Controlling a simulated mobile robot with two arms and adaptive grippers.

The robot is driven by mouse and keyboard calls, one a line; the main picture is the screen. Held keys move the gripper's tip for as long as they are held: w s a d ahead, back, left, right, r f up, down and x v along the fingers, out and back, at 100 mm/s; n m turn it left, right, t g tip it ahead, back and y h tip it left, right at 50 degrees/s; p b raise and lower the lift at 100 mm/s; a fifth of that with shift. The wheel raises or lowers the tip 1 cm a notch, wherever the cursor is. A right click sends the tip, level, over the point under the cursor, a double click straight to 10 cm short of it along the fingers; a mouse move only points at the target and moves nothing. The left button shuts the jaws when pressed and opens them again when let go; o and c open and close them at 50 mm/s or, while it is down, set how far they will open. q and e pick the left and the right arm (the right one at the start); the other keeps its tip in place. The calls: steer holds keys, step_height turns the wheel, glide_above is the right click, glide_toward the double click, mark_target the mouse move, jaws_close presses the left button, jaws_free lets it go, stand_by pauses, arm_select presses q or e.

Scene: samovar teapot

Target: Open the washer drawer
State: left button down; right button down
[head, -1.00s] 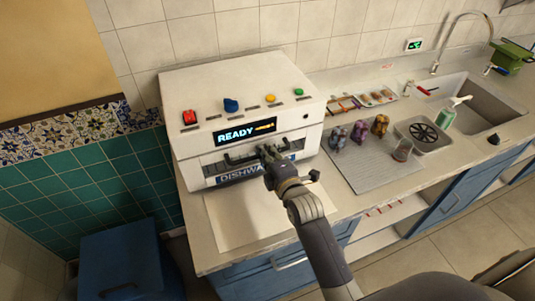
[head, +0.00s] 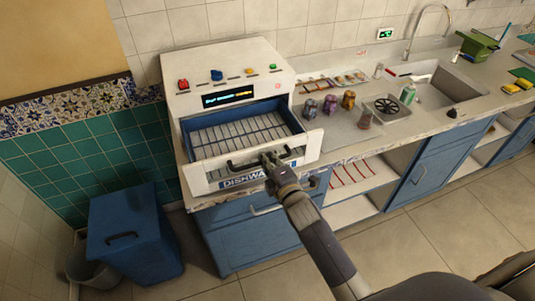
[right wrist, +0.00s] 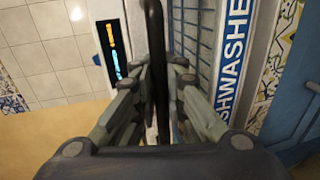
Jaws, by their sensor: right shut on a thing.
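The white dishwasher (head: 232,66) stands on the counter with its display lit. Its washer drawer (head: 204,178) is pulled out at the front, showing a wire rack (head: 235,135) inside with nothing on it. A black handle (head: 240,164) runs along the drawer front. My right gripper (head: 270,160) is shut on this handle, hiding part of it. In the right wrist view the handle (right wrist: 153,30) passes between the two fingers, beside the blue dishwasher label (right wrist: 232,55). My left gripper is not in view.
A blue bin (head: 135,235) stands on the floor at left.

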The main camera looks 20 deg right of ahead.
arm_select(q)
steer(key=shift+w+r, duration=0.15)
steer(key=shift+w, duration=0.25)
arm_select(e)
steer(key=shift+s, duration=0.15)
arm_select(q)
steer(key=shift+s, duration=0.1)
arm_select(e)
steer(key=shift+s+r, duration=0.1)
steer(key=c, duration=1.9)
jaws_free()
steer(key=shift+c, duration=0.2)
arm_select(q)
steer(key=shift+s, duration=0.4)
arm_select(e)
steer(key=v, duration=1.2)
